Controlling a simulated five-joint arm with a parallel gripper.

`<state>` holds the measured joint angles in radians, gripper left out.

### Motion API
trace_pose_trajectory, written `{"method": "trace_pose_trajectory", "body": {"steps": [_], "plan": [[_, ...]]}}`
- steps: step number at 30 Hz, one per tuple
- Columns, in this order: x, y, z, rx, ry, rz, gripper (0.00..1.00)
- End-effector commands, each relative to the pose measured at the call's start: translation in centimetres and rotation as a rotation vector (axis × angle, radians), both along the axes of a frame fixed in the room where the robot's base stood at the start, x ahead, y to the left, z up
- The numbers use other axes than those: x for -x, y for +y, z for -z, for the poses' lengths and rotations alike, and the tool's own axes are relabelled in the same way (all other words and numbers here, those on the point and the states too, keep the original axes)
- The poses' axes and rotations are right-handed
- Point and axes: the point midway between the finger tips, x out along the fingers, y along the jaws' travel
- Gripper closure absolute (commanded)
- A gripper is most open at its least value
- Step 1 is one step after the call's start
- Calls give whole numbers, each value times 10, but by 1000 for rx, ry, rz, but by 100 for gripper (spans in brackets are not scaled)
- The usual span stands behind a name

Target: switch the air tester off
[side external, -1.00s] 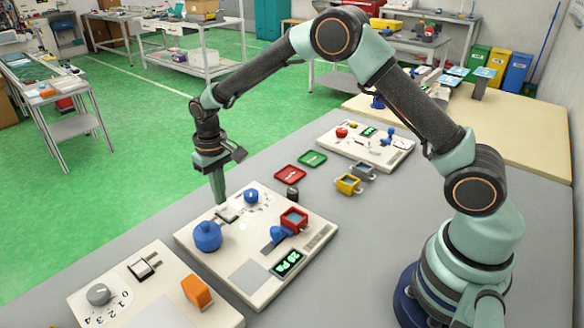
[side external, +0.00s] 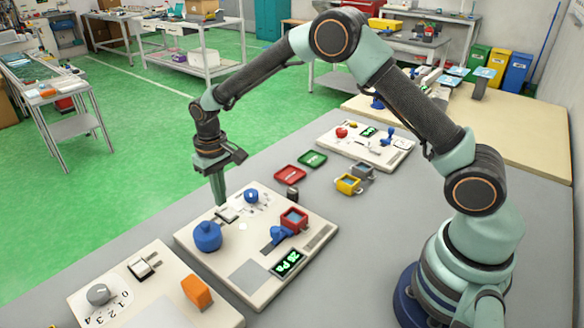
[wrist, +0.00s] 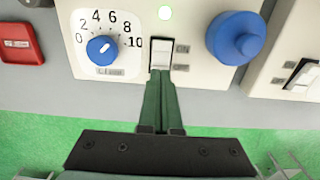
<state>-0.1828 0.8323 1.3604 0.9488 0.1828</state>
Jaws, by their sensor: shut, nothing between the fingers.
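The air tester (side external: 252,240) is the cream panel in the middle of the bench, with a lit green display (side external: 288,263). Its rocker switch (side external: 229,215) is at the far edge, between a blue dial knob (side external: 251,195) and a large blue button (side external: 207,236). My gripper (side external: 220,203) is shut and empty, pointing down at the switch's near end in the wrist view (wrist: 161,75). Contact is unclear.
A red block-like cup (side external: 293,219) and a blue lever (side external: 279,234) stand on the panel. Another panel with a grey dial (side external: 98,294) and orange part (side external: 196,291) lies in front. A third panel (side external: 365,150) is behind, past red and green trays.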

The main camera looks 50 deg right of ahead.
Motion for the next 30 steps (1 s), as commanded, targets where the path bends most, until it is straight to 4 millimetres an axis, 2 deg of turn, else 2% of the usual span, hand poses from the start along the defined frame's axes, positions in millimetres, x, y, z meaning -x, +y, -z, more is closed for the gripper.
{"method": "trace_pose_trajectory", "body": {"steps": [30], "plan": [[0, 0, 14, 0, 1, 0, 100]]}}
